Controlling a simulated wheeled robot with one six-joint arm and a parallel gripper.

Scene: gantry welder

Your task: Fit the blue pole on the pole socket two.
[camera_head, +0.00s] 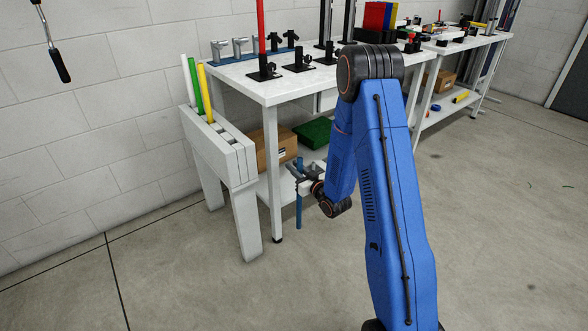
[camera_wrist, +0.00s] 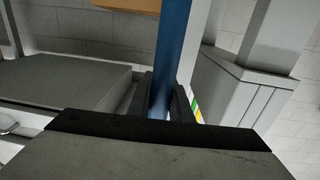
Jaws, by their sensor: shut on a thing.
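The blue pole (camera_head: 299,212) hangs upright in my gripper (camera_head: 301,180), in front of the white workbench and low beside its near leg. In the wrist view my gripper (camera_wrist: 168,104) is shut around the blue pole (camera_wrist: 176,45). On the bench top stand several black pole sockets in a row. One socket (camera_head: 264,75) holds a red pole (camera_head: 261,28). The one to its right (camera_head: 299,65) looks empty. No numbers are readable, so I cannot tell which is socket two.
A white rack (camera_head: 238,160) with white, green and yellow poles stands left of the bench (camera_head: 272,92). A cardboard box (camera_head: 274,150) and a green tray (camera_head: 314,132) lie on the lower shelf. The floor at front left is clear.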

